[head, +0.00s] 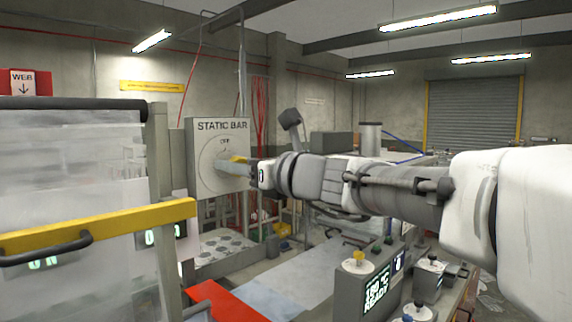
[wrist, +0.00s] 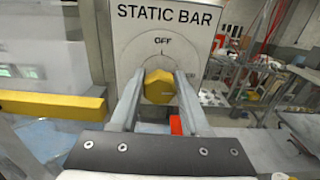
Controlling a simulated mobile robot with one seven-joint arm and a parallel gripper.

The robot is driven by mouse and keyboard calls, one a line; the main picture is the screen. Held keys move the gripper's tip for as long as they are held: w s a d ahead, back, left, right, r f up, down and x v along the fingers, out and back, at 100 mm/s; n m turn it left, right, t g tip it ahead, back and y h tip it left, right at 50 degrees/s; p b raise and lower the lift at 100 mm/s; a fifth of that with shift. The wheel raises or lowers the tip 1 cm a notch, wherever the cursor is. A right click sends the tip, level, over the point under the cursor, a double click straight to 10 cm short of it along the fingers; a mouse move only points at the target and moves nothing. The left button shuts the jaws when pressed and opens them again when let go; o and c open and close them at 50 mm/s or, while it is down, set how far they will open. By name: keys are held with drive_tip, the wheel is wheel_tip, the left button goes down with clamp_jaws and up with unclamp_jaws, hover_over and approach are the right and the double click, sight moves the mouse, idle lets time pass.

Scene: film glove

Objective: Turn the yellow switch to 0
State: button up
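In the head view the switch (head: 238,159) shows just above my fingers. My gripper (wrist: 160,78) faces the panel with one finger on each side of the switch. The switch fills the gap between the fingertips, but I cannot tell if they press on it. The way the switch points is unclear.
A yellow rail (head: 100,229) with a black handle is left of the panel. A console (head: 378,290) at lower right has another yellow knob (head: 358,256) and a "180 °C READY" display. A red-edged bench (head: 222,303) lies below.

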clamp_jaws()
drive_tip(key=shift+f+n+b, duration=0.15)
drive_tip(key=shift+n+b, duration=0.25)
drive_tip(key=shift+b, duration=0.05)
drive_tip(key=shift+n+b, duration=0.5)
drive_tip(key=shift+b, duration=0.2)
drive_tip(key=n+b, duration=0.3)
drive_tip(key=shift+f+b, duration=0.15)
drive_tip(key=shift+b, duration=0.15)
drive_tip(key=n+b, duration=0.5)
drive_tip(key=n, duration=0.1)
drive_tip(key=shift+s+a+n+b, duration=0.1)
drive_tip(key=shift+n+b, duration=0.25)
drive_tip(key=shift+n, duration=0.05)
drive_tip(key=n+b, duration=0.2)
drive_tip(key=n, duration=0.1)
drive_tip(key=shift+b, duration=0.35)
drive_tip(key=shift+n+b, duration=0.95)
drive_tip(key=shift+n, duration=0.75)
